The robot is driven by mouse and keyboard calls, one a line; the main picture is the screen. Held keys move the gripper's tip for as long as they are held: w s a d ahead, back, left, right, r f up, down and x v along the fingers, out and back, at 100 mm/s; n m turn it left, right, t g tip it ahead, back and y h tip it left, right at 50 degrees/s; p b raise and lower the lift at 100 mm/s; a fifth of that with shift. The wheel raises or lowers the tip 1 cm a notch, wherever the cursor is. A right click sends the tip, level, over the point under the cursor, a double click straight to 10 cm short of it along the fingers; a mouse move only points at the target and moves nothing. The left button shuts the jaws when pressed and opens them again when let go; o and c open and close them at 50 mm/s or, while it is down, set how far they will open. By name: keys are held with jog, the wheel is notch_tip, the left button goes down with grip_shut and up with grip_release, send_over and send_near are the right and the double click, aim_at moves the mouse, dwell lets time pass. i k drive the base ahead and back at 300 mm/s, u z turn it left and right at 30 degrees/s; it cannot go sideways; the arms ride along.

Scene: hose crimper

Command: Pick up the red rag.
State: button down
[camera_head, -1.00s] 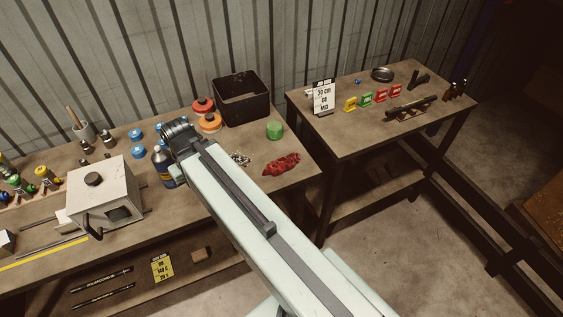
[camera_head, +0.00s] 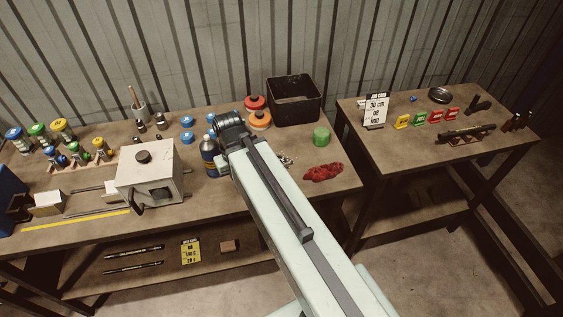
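The red rag (camera_head: 323,172) lies crumpled on the right part of the long workbench, near its front edge. It is just in front of a green round container (camera_head: 321,136). My pale arm reaches up over the bench to the left of the rag, and its dark end is near the blue bottle. The gripper's fingers cannot be made out behind the arm's end. Nothing touches the rag, and it is fully visible.
A black bin (camera_head: 294,101) stands behind the green container. Orange and red discs (camera_head: 259,120), a dark blue bottle (camera_head: 210,157) and small metal parts (camera_head: 285,160) are close to my arm. A grey crimper box (camera_head: 150,174) sits left. A second table (camera_head: 400,150) stands right, across a gap.

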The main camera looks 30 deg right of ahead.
aim_at(325, 171)
jog(key=u, duration=2.15)
jog(key=k, duration=0.55)
jog(key=z, duration=0.3)
